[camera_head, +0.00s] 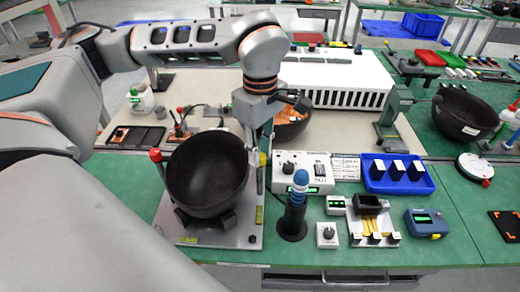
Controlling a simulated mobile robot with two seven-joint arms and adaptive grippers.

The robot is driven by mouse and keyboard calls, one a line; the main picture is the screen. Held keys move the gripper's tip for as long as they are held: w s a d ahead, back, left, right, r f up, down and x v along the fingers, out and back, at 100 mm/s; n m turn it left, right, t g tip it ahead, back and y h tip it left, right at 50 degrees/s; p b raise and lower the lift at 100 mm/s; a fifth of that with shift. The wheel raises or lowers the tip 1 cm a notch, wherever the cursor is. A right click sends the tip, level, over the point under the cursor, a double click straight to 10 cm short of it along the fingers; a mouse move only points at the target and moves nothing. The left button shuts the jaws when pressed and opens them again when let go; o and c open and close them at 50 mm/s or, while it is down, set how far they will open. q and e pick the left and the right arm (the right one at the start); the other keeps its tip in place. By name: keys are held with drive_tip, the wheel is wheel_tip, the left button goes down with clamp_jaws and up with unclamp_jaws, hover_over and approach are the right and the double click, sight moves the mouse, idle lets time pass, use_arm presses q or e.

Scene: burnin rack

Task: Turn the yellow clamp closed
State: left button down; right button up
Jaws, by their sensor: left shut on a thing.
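My left arm reaches in from the left, and its gripper (257,172) points down at the right edge of the black bowl (207,172). The bowl sits in a fixture on a light metal plate (222,239). A small piece of the yellow clamp (263,158) shows at the gripper's fingers, beside the bowl's rim. The gripper is shut on the clamp; the fingers hide most of it, so its exact angle cannot be told. A red-knobbed lever (155,156) stands at the plate's left side. My right gripper is not in view.
Right of the plate stand a white control box (303,172), a dark post with a blue top (298,205) and a blue tray (398,187). A white vented unit (335,80) and an orange-filled bowl (291,127) are behind. Green mat (125,178) is clear at left.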

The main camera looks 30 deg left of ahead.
use_arm(q)
drive_tip(key=n, duration=1.1)
drive_tip(key=shift+n+b, duration=0.45)
drive_tip(key=shift+n, duration=1.45)
drive_tip(key=c, duration=1.8)
unclamp_jaws()
drive_tip(key=shift+r, duration=0.1)
wheel_tip(320, 180, up, 12)
drive_tip(key=shift+f, duration=0.1)
